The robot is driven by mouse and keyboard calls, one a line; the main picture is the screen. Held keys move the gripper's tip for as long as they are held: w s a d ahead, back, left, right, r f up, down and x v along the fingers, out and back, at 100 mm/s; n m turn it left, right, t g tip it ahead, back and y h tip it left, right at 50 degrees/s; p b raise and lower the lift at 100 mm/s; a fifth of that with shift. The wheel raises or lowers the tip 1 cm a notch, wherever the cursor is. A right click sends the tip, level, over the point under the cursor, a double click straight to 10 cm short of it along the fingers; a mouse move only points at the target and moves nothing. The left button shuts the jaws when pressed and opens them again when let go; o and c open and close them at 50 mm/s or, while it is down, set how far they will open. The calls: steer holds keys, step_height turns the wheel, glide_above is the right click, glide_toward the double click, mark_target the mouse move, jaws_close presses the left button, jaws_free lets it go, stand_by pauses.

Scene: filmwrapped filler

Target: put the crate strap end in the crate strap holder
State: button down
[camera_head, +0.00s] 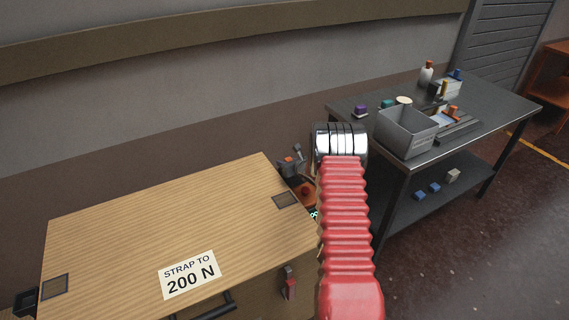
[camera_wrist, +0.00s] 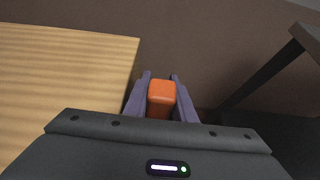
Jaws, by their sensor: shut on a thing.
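My gripper (camera_wrist: 161,77) is shut on a small orange block, which looks like the crate strap end (camera_wrist: 161,98), in the wrist view. The purple-grey fingers stand on either side of it. No strap shows trailing from it. In the head view my gripper (camera_head: 292,157) is partly hidden behind my red arm, just past the right back edge of the wooden crate (camera_head: 130,225). The crate also shows at left in the wrist view (camera_wrist: 60,80). A red piece in a dark bracket (camera_head: 289,283) sits on the crate's near side; I cannot tell whether it is the crate strap holder.
A grey metal table (camera_head: 500,98) stands at the right, with a grey bin (camera_head: 405,135) and several small objects on top. Small blocks lie on its lower shelf (camera_head: 405,210). The crate top has a label (camera_head: 190,275) and is otherwise mostly clear. A wall is behind.

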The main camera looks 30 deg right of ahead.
steer(key=c, duration=1.5)
jaws_free()
steer(key=shift+r, duration=0.1)
steer(key=v, duration=1.2)
